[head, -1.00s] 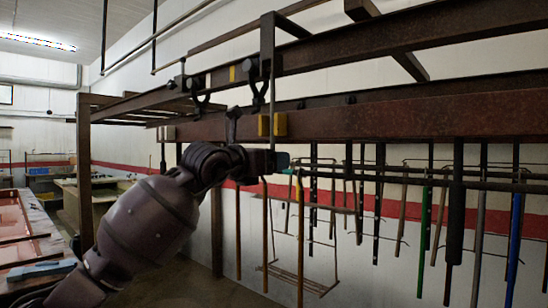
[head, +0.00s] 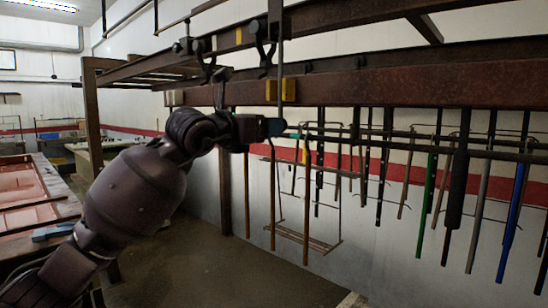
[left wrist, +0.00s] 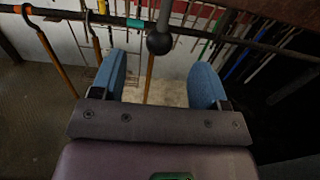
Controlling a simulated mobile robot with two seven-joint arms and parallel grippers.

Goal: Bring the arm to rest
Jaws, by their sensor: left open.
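My left arm reaches in from the left in the head view. Its gripper (head: 273,127) is by the left end of a dark horizontal rail (head: 400,145), under the brown beam (head: 420,92). In the left wrist view, my left gripper (left wrist: 158,72) is open, its blue fingers wide apart. A dark round knob (left wrist: 158,43) on a dark rod shows between the fingers in the picture; nothing is gripped. The rail (left wrist: 220,35) crosses beyond the fingertips. My right gripper is not in view.
Several rods hang from the rail, including a green one (head: 427,203) and a blue one (head: 511,222). A wire rack (head: 305,237) hangs below the gripper. A yellow block (head: 281,90) is on the beam above. Worktables stand at left; the floor (head: 210,270) is clear.

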